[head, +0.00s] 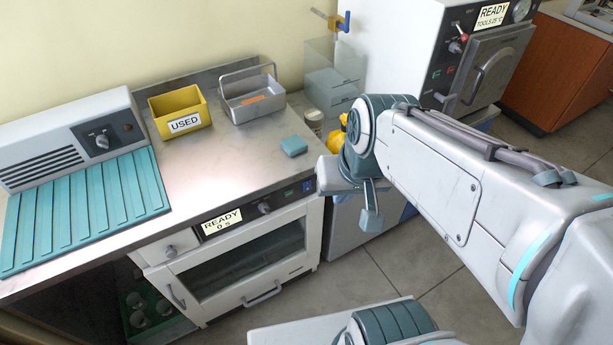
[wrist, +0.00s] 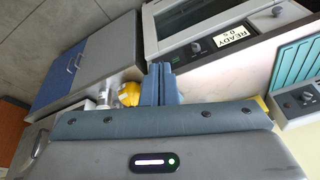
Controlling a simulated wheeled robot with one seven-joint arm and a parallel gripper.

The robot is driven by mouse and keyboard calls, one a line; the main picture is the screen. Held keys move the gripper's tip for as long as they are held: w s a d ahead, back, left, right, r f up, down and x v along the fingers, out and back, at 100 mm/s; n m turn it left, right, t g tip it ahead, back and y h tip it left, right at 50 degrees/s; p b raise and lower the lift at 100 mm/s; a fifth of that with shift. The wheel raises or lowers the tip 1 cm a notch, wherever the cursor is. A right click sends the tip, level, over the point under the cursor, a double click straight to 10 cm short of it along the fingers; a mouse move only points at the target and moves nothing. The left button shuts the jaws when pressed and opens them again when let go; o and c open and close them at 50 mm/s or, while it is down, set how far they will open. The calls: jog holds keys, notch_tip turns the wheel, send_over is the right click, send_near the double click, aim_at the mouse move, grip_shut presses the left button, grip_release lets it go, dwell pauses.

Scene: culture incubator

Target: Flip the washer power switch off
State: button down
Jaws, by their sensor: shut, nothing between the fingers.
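The washer (head: 250,255) is the white front-door machine under the counter. Its dark panel carries a READY 0 S display (head: 222,220), a round knob (head: 264,207), a small green mark, and a small blue switch (head: 307,186) at the right end. Whether the switch is up or down is too small to tell. My gripper (head: 371,215) is shut and empty, pointing down just right of the panel's right end, apart from the switch as far as I can see. In the wrist view the closed fingers (wrist: 160,75) stand beside the panel's end, and the switch is not clear there.
A yellow object (head: 336,138) is partly behind my arm. A larger machine (head: 480,60) stands at the back right. Floor is open in front.

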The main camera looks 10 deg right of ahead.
jog(key=w+d+f+m+t+b, duration=0.1)
jog(key=w+f+m+b, duration=0.3)
jog(key=f+b, duration=0.4)
jog(key=w+d+f+m+t+y+b, duration=0.1)
jog(key=w+d+f+m+t+b, duration=0.1)
jog(key=w+f+m+b, duration=0.3)
jog(key=w+d+f+m+t+y+b, duration=0.1)
jog(key=w+f+m+t+b, duration=0.1)
jog(key=w+f+m+b, duration=0.2)
jog(key=w+f+b, duration=0.3)
jog(key=f+b, duration=0.5)
jog(key=f, duration=0.1)
jog(key=shift+w+d+m, duration=0.2)
jog(key=shift+m, duration=0.1)
jog(key=b, duration=0.4)
send_near(308, 190)
notch_tip(308, 190, down, 4)
jog(key=shift+w+a+f, duration=0.1)
jog(key=shift+w+a, duration=0.15)
jog(key=shift+w, duration=0.4)
jog(key=shift+w+a+f, duration=0.1)
jog(key=shift+w+a, duration=0.2)
jog(key=shift+w, duration=0.4)
jog(key=shift+w+a+f, duration=0.1)
jog(key=shift+w+a, duration=0.15)
jog(key=shift+w, duration=0.4)
